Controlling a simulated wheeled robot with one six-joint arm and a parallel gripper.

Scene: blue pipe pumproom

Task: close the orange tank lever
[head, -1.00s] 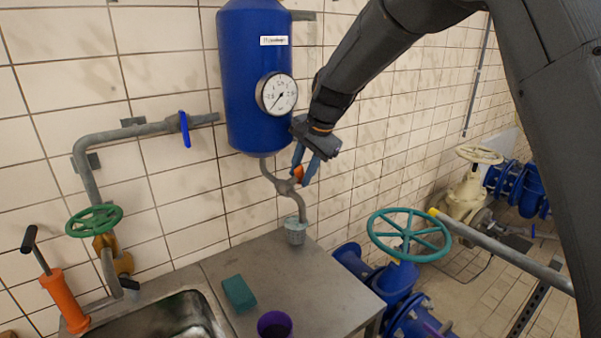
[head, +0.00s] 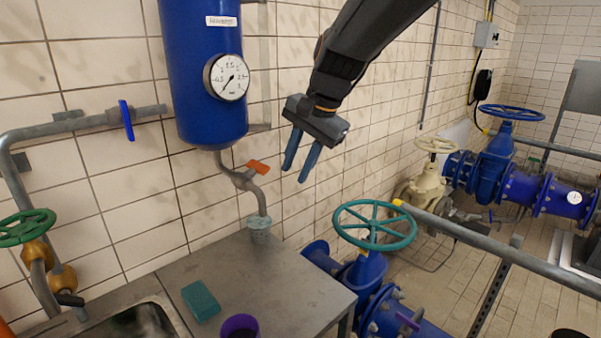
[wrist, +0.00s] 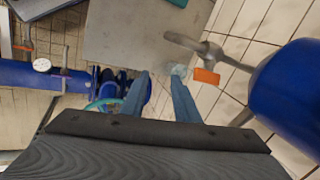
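The orange tank lever (head: 258,167) sits on the grey outlet pipe (head: 242,181) under the blue tank (head: 203,75). It points out to the right of the pipe and tilts slightly down. In the wrist view the orange lever (wrist: 206,76) lies right of my fingertips, beside the pipe. My gripper (head: 299,172) is open and empty, with blue fingers apart. It hangs to the right of the lever with a clear gap. In the wrist view my gripper (wrist: 160,80) also shows nothing between its fingers.
A metal counter (head: 290,280) stands below with a green sponge (head: 201,301), a purple cup (head: 240,325) and a glass (head: 259,229) under the pipe outlet. A teal handwheel (head: 375,225) is at the right. A blue lever (head: 127,120) is on the left pipe.

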